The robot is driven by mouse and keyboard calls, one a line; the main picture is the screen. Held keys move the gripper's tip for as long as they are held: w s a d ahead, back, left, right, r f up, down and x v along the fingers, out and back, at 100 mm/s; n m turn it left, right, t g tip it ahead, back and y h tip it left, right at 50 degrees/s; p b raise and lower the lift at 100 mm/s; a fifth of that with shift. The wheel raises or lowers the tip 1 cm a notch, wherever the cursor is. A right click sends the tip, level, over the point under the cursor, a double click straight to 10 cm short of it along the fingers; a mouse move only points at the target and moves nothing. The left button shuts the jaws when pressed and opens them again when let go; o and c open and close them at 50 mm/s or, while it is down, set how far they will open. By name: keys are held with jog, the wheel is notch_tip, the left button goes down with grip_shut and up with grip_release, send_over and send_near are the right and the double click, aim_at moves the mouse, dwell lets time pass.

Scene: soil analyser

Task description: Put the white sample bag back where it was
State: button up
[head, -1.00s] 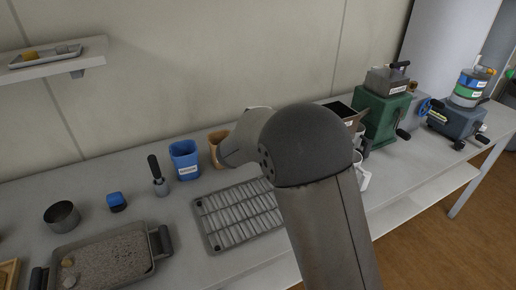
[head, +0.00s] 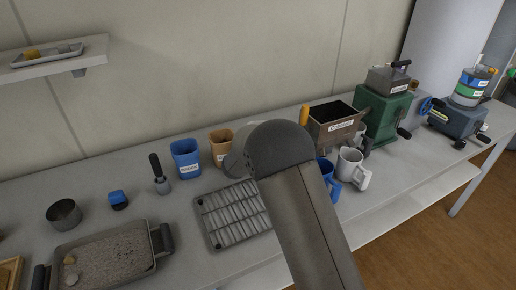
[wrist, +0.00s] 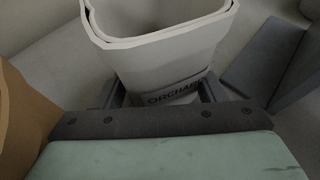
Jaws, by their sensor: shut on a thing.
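The white sample bag (wrist: 165,50) fills the upper middle of the wrist view, with its open mouth toward the camera and a dark label that reads "ORCHAR…". My gripper (wrist: 158,95) has a finger on each side of the bag and is shut on it. Whether the bag touches the table is unclear. In the head view my arm hides the gripper and most or all of the bag.
A blue bag (head: 185,158) and a brown bag (head: 220,146) stand left of my arm. A metal rack (head: 228,212) lies in front. A labelled hopper box (head: 335,128), a blue mug (head: 327,178) and a white mug (head: 351,168) stand to the right.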

jog(key=shift+f, duration=0.2)
jog(key=o, duration=0.8)
jog(key=shift+r, duration=0.1)
jog(key=shift+r, duration=0.15)
jog(key=b+v, duration=0.1)
jog(key=v, duration=1.1)
